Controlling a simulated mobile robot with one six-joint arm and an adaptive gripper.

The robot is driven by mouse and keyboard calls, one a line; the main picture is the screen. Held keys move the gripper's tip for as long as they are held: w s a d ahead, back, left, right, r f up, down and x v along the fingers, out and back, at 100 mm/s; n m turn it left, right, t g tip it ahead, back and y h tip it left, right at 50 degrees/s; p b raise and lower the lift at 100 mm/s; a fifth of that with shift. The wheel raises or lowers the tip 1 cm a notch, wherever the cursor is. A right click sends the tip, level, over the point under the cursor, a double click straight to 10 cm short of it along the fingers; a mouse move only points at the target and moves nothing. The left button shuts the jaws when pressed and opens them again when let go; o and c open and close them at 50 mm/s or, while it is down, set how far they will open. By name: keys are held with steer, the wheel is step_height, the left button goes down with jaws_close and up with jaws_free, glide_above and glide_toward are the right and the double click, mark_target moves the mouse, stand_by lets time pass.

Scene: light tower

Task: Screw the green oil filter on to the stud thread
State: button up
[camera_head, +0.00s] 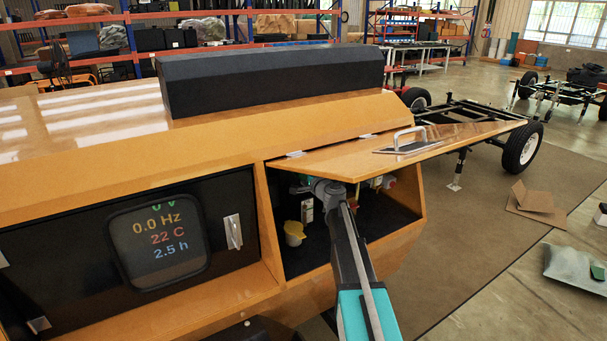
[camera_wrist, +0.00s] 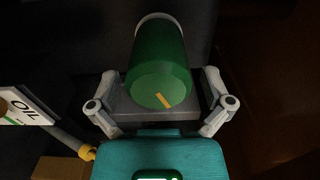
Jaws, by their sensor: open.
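The green oil filter (camera_wrist: 160,75) shows in the wrist view as a dark green cylinder with a small orange-yellow mark on its near end. A pale rim shows at its far end. My gripper (camera_wrist: 159,79) is open, with one finger on each side of the filter and dark gaps between the fingers and its sides. I see no stud thread; the filter hides what is behind its far end. In the head view my arm reaches into the open compartment (camera_head: 396,221) of the orange housing, and I cannot make out the filter there.
A raised hatch lid (camera_head: 445,139) with a metal handle overhangs the compartment. A yellow part (camera_head: 294,232) stands inside at the left. A white tag reading OIL (camera_wrist: 22,108) is left of my gripper in the wrist view. A display panel (camera_head: 160,242) is left of the opening.

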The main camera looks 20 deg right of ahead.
steer(key=n, duration=0.4)
steer(key=shift+n, duration=0.4)
steer(key=shift+f, duration=0.15)
stand_by(0.4)
stand_by(0.5)
steer(key=c, duration=1.1)
steer(key=shift+w+m, duration=0.1)
steer(key=shift+m, duration=2.8)
